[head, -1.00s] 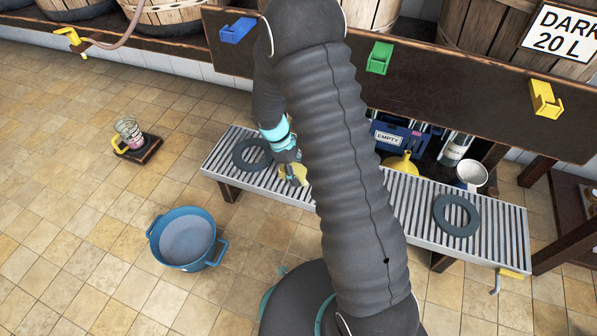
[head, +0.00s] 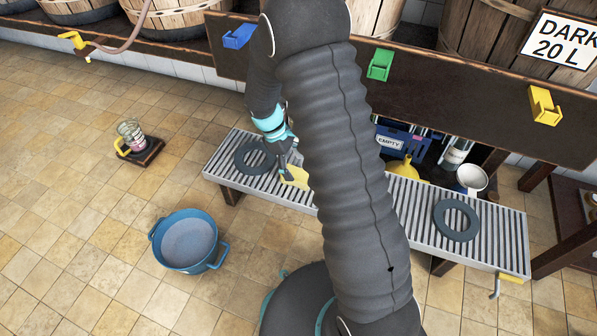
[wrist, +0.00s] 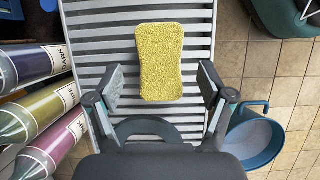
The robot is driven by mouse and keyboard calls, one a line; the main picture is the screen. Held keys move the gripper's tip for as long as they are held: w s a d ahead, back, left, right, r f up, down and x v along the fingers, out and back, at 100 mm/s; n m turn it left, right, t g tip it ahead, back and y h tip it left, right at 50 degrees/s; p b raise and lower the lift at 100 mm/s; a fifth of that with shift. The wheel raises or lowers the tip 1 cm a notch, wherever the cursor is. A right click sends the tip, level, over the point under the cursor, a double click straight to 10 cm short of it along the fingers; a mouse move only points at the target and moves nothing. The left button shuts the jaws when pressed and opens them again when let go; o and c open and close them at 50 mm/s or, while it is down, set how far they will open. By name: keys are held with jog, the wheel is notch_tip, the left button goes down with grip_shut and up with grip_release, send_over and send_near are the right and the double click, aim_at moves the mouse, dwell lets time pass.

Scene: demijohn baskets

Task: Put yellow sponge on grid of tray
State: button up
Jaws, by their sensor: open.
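The yellow sponge (head: 295,177) lies flat on the slatted metal grid of the tray (head: 408,205), near its front edge. In the wrist view the sponge (wrist: 159,62) rests across the slats of the grid (wrist: 95,18). My gripper (head: 289,163) is just above and beside the sponge in the head view. In the wrist view my gripper (wrist: 161,84) is open, with a finger on each side and a clear gap to the sponge. My arm hides the middle of the tray in the head view.
Dark rings (head: 255,157) and (head: 456,220) lie on the grid. A blue tub (head: 187,240) stands on the floor in front. Bottles (wrist: 45,108) stand beside the grid in the wrist view. A yellow funnel (head: 402,168) is behind the tray.

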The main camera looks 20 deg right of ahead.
jog(key=v, duration=0.7)
jog(key=s+d+r+m+t+y, duration=0.1)
jog(key=s+r+m+t, duration=0.2)
jog(key=r, duration=0.5)
jog(key=s+d+r+m+y, duration=0.1)
jog(key=s+d+r+m, duration=0.1)
jog(key=s+r, duration=0.55)
jog(key=s+r+m+t, duration=0.2)
jog(key=s+r+m, duration=0.1)
jog(key=s, duration=0.4)
jog(key=s+r+m+t+y, duration=0.1)
jog(key=s+r+m+t, duration=0.1)
jog(key=s+r, duration=0.4)
jog(key=shift+s+d+m+t+y+p, duration=0.3)
jog(key=shift+s+m+t+p, duration=0.1)
jog(key=shift+s+t+p, duration=0.15)
notch_tip(320, 180, up, 6)
jog(key=p, duration=0.5)
jog(key=shift+f+p, duration=0.15)
jog(key=shift+p, duration=0.15)
